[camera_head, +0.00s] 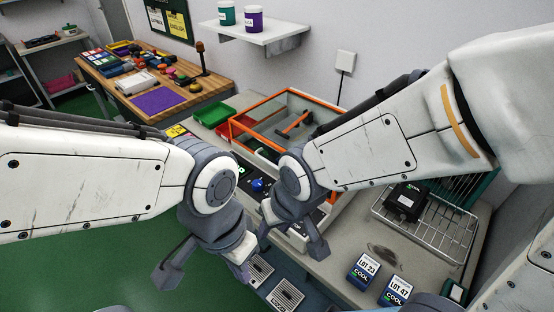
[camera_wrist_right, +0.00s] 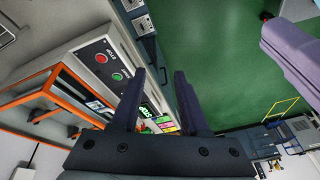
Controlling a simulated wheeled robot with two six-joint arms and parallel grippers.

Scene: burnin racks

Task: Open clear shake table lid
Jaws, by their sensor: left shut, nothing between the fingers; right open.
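The shake table (camera_wrist_right: 92,52) has a pale front panel with a red and a green button in the right wrist view. Its clear lid has an orange frame (camera_head: 248,126) and lies over the box, looking closed; the frame also shows in the right wrist view (camera_wrist_right: 68,77). My right arm hides the lid's right front part in the head view. My right gripper (camera_wrist_right: 160,75) is open and empty, in front of the panel and apart from the lid. My left gripper (camera_head: 240,266) is shut and empty, lower and left of the right one, not touching the lid.
A wire rack (camera_head: 440,222) with a black device stands right of the table. Two boxes, LOT 23 (camera_head: 364,269) and LOT 47 (camera_head: 396,291), lie in front of it. Green and red bins are left of the lid. A wooden workbench (camera_head: 185,101) stands farther back.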

